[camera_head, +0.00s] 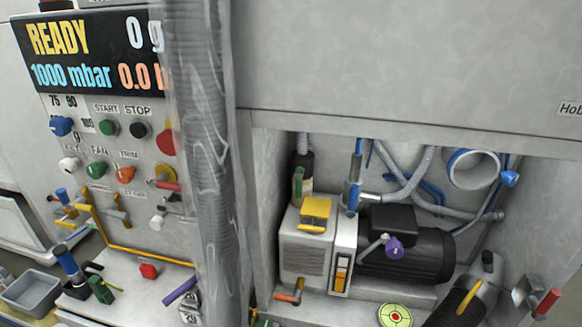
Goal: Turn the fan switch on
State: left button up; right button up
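The fan switch is a green knob (96,170) just below the "FAN" label on the light grey panel at the left. It sits between a white knob marked "KEY" (70,164) and an orange knob marked "TRIM" (125,174). The marking that shows its on or off position is too small to read. Neither of my grippers shows in the head view, so nothing is seen touching the switch.
A thick grey hose in a clear sleeve (205,150) hangs just right of the panel. Green START (108,127) and black STOP (139,130) buttons sit above the switch. Coloured valve handles stick out below. A pump (405,255) stands in the recess at right.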

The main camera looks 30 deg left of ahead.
aim_at(96, 170)
jog(key=k+j+u, duration=0.4)
jog(key=i+j+u, duration=0.1)
jog(key=u, duration=1.15)
